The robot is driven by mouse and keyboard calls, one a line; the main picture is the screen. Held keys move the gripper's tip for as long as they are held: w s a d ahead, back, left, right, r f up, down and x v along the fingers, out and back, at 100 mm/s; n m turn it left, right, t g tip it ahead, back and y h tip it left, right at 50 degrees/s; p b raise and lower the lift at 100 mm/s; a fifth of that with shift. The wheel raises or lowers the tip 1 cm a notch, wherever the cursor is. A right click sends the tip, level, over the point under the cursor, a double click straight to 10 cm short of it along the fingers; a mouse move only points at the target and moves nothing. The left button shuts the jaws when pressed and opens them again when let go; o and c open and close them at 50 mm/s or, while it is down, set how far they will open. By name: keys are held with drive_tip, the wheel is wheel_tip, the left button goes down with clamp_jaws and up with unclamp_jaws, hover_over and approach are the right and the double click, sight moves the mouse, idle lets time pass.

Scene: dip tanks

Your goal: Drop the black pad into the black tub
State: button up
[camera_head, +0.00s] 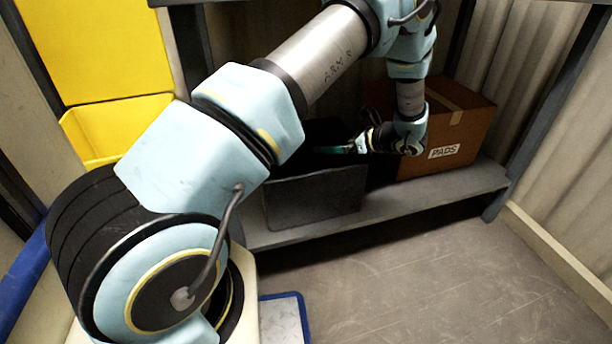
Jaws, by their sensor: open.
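A dark tub (315,200) stands on the low grey shelf, with its front wall facing me. Its inside is in deep shadow and partly hidden by my arm. My gripper (347,147) is open and points left, above the tub's right part as seen in the picture. I cannot make out the black pad; it does not stand out against the dark interior and the dark gripper. Whether anything lies inside the tub cannot be told.
A brown cardboard box (445,130) labelled PADS stands right of the tub on the grey shelf (430,200). A yellow bin (115,125) hangs at the left. A blue-edged tray (284,318) lies low in front. The floor at right is clear.

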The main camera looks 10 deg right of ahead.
drive_tip(key=p+v, duration=0.1)
drive_tip(key=v, duration=0.7)
drive_tip(key=shift+s+d+r, duration=0.2)
drive_tip(key=shift+d, duration=0.05)
